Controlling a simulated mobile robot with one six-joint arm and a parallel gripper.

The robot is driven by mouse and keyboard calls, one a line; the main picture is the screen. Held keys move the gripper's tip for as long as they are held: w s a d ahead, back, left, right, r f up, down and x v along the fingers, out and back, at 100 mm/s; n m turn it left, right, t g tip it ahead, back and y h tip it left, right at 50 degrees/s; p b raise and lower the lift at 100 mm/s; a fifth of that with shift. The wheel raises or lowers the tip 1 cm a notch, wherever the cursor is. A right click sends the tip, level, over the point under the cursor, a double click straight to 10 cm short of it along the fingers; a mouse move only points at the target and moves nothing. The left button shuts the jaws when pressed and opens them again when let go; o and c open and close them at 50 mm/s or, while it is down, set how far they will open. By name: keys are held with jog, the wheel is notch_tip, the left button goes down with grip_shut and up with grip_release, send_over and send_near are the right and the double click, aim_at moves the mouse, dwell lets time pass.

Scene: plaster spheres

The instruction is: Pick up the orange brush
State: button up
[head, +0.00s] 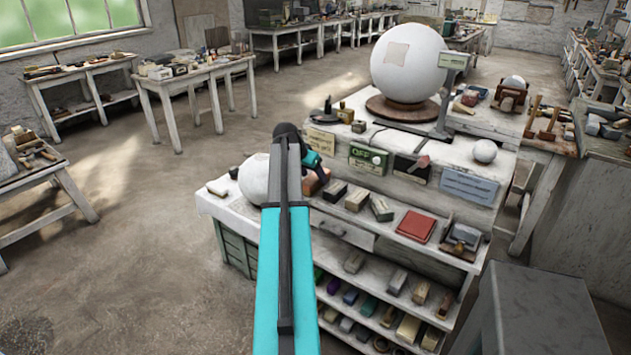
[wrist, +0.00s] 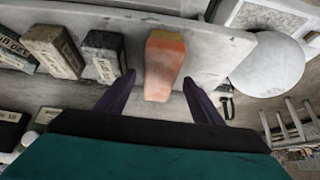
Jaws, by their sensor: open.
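The orange brush (wrist: 164,62) is a small block, orange at its far end and paler pinkish toward me. It lies on the grey shelf ledge in the wrist view. In the head view, part of the brush (head: 315,182) shows beside my arm, with the rest hidden. My gripper (wrist: 159,80) is open, its two dark fingers on either side of the brush's near end. I see gaps between the fingers and the brush, so they look apart. In the head view my gripper (head: 312,160) is mostly hidden behind my own arm.
A dark grey block (wrist: 103,55) and a tan labelled block (wrist: 53,50) lie left of the brush. A white plaster sphere (wrist: 268,65) is close on the right; the sphere (head: 254,178) also shows in the head view. Lower shelves hold several blocks.

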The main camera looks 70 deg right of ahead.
aim_at(314, 177)
jog(key=shift+p+x, duration=0.5)
jog(key=shift+x, duration=1.2)
jog(key=c, duration=1.2)
